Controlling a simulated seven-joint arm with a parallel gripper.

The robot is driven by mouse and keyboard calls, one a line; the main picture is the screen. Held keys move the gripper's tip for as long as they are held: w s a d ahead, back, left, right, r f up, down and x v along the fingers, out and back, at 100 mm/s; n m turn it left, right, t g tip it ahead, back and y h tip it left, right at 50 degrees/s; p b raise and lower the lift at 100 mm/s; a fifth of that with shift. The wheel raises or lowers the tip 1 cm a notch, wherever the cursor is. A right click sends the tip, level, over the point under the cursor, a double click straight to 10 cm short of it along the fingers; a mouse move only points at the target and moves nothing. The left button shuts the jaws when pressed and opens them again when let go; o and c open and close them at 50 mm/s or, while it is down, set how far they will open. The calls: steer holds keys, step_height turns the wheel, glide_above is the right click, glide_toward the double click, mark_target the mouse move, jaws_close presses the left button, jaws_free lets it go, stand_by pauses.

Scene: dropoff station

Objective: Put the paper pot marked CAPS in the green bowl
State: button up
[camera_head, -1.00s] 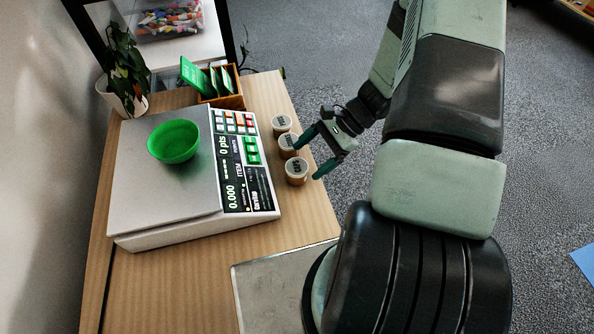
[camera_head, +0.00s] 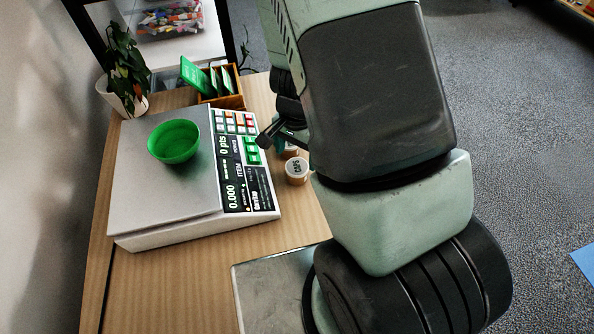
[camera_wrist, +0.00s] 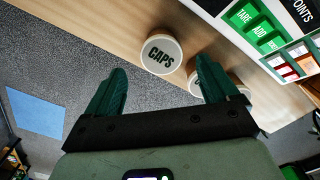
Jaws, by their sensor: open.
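In the head view my gripper (camera_head: 270,138) is partly hidden by my arm, near the scale's keypad and behind the CAPS pot. The green bowl (camera_head: 174,141) sits empty on the scale's metal plate.
The scale (camera_head: 165,215) fills the table's middle. A plant (camera_head: 124,75) and a wooden box of green packets (camera_head: 222,100) stand at the back. The table (camera_head: 170,285) is bare in front.

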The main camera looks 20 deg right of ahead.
mark_target(296, 167)
step_height(296, 167, down, 7)
steer(key=shift+w+r, duration=0.1)
stand_by(0.3)
steer(key=shift+r, duration=0.1)
steer(key=c, duration=1.1)
